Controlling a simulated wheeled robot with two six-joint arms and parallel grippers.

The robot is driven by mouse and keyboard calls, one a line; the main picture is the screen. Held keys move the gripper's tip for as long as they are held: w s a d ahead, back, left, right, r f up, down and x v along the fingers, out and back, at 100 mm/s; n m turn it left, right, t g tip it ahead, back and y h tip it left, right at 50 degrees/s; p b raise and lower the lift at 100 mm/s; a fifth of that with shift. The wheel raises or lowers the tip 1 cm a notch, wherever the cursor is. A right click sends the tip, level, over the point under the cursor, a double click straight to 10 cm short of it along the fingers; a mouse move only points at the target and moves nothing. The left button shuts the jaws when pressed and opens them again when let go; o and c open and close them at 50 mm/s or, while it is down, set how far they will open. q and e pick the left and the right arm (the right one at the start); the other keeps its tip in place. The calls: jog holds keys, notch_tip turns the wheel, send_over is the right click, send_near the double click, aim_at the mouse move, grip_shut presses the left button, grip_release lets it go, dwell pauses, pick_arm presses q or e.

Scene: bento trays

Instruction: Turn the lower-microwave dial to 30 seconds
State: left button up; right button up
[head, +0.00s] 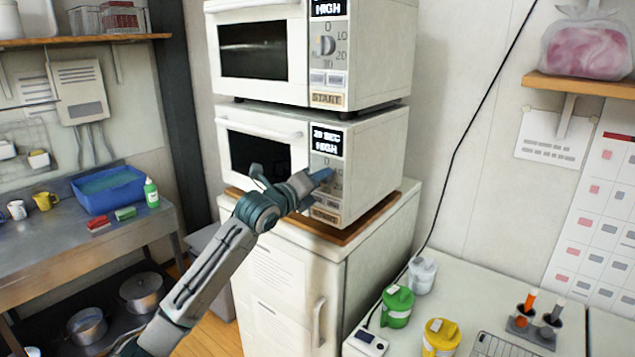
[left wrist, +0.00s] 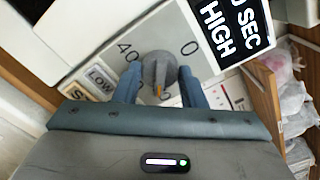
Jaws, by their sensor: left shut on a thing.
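The lower microwave (head: 377,160) is white and stands under another microwave. Its display (head: 328,141) seems to read 20 SEC HIGH; the left wrist view shows part of that display (left wrist: 232,28). My left gripper (head: 322,177) reaches its control panel and hides most of the dial in the head view. In the left wrist view the grey dial (left wrist: 158,68) sits between the two blue fingers of my left gripper (left wrist: 159,88), which is shut on it. An orange pointer mark on the dial faces the gripper. The printed 0 and 40 show beside the dial. My right gripper is not in view.
The upper microwave (head: 375,50) sits directly above. A wooden board (head: 345,234) and a white cabinet (head: 375,250) are below. Green (head: 396,307) and yellow (head: 441,338) canisters stand on the right counter. A black cable runs down the wall.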

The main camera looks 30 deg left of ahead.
pick_arm(q)
jog(key=shift+f+m, duration=0.15)
jog(key=shift+m, duration=4.85)
jog(key=o, duration=1)
jog(key=s+b, duration=0.8)
jog(key=s, duration=0.2)
jog(key=shift+s+a, duration=0.35)
jog(key=shift+a, duration=0.05)
